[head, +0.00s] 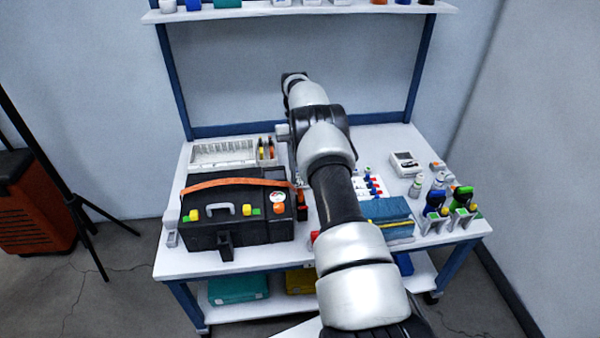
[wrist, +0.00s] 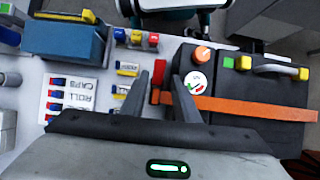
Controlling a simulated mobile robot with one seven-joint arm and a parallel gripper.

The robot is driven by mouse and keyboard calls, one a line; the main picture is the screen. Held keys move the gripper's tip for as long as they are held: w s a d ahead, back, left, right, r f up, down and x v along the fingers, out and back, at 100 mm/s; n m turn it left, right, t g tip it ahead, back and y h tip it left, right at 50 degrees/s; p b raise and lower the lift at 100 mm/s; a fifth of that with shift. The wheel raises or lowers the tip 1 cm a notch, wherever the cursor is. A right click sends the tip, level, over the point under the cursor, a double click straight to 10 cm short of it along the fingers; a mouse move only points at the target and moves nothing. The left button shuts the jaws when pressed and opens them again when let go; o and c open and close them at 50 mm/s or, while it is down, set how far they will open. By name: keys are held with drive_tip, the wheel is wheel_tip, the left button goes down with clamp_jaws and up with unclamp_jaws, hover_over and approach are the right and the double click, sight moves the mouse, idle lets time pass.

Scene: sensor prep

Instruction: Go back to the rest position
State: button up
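My arm reaches over the workbench in the head view and hides my gripper there. In the wrist view my gripper (wrist: 167,70) points down over the table, its two fingers apart with a gap between them. I see no object held between the tips. A black case (head: 240,220) with an orange strap stands at the front left of the bench. In the wrist view the case (wrist: 265,80) and its round white gauge (wrist: 196,82) lie just right of the fingers. A small red part (wrist: 155,96) shows between the fingers; whether it touches them I cannot tell.
A white bin (head: 222,152) stands behind the case. A blue box (head: 385,209) and a card with blue and red caps (wrist: 75,95) lie beside the arm. Bottles (head: 417,187) and green-topped tools stand at the right. A shelf (head: 300,10) spans above. A tripod stands at the left.

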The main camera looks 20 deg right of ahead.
drive_tip(key=s+a+r+n+t+h, duration=0.1)
drive_tip(key=a+r+t, duration=0.15)
drive_tip(key=r, duration=0.85)
drive_tip(key=s+a+r+t, duration=0.15)
drive_tip(key=a+r, duration=0.25)
drive_tip(key=r, duration=0.6)
drive_tip(key=s+a+r+t, duration=0.3)
drive_tip(key=s+a+r, duration=0.2)
drive_tip(key=s+r, duration=0.5)
drive_tip(key=s+a+f+n+t, duration=0.1)
drive_tip(key=s+a+f+t, duration=0.15)
drive_tip(key=s, duration=0.65)
drive_tip(key=s+a+f+n+t, duration=0.1)
drive_tip(key=s+a+t, duration=0.15)
drive_tip(key=s, duration=0.65)
wheel_tip(320, 180, up, 21)
drive_tip(key=g+p, duration=0.1)
drive_tip(key=p, duration=1.9)
drive_tip(key=shift+s+a+f+h+p, duration=0.15)
drive_tip(key=shift+f+h+p, duration=0.05)
drive_tip(key=shift+h+p, duration=0.1)
